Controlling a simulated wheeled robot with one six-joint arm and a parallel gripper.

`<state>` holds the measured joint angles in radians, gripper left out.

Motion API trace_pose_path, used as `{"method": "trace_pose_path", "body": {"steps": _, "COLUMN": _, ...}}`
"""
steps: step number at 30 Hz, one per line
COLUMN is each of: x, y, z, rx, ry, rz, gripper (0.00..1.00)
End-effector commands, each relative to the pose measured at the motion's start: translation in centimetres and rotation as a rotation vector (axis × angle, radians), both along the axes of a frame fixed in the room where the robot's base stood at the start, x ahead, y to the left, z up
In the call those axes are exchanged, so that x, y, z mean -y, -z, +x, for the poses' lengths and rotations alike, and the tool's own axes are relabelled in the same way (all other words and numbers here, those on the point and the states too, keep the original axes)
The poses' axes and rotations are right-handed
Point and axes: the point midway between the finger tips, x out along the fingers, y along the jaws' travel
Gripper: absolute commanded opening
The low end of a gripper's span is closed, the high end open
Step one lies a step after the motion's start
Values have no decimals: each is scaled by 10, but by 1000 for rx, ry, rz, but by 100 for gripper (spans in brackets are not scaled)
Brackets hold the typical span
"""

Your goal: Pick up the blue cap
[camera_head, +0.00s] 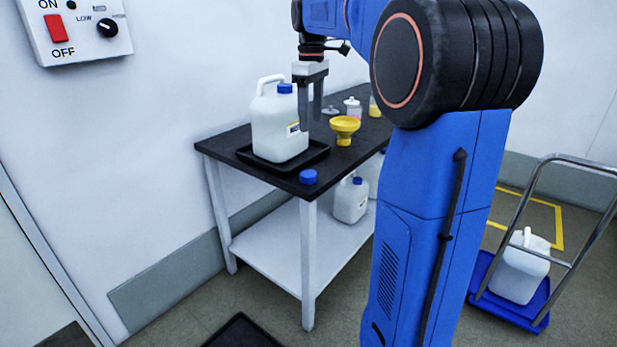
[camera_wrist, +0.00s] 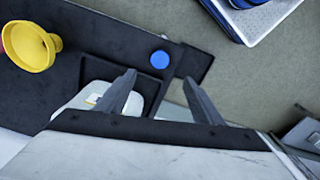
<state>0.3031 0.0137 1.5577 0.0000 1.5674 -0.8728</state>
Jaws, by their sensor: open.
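A loose blue cap (camera_head: 308,177) lies on the black tabletop near its front corner, just in front of the black tray. It also shows in the wrist view (camera_wrist: 160,60), beyond my fingertips and between their lines. A second blue cap (camera_head: 285,88) sits on the white jug (camera_head: 279,125) in the tray. My gripper (camera_head: 311,122) points down beside that jug, above the table and apart from the loose cap. Its two fingers stand apart in the wrist view (camera_wrist: 158,76) with nothing between them.
The black tray (camera_head: 262,164) holds the jug. A yellow funnel (camera_head: 345,126) and small bottles (camera_head: 353,107) stand further back on the table. Another jug (camera_head: 351,200) is on the lower shelf. A trolley (camera_head: 510,317) with a jug stands at right. A black mat (camera_head: 243,334) lies on the floor.

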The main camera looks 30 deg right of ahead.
Motion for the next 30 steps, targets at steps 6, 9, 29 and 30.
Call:
{"method": "trace_pose_path", "body": {"steps": 6, "x": 2, "y": 24, "z": 1, "rx": -6, "ry": -5, "rz": 2, "gripper": 61}}
{"method": "trace_pose_path", "body": {"steps": 9, "x": 1, "y": 42, "z": 1, "rx": -6, "ry": -4, "rz": 2, "gripper": 61}}
{"method": "trace_pose_path", "body": {"steps": 29, "x": 1, "y": 124, "z": 2, "rx": -3, "ry": -4, "rz": 1, "gripper": 61}}
{"method": "trace_pose_path", "body": {"steps": 30, "x": 1, "y": 128, "z": 2, "rx": -3, "ry": -4, "rz": 1, "gripper": 61}}
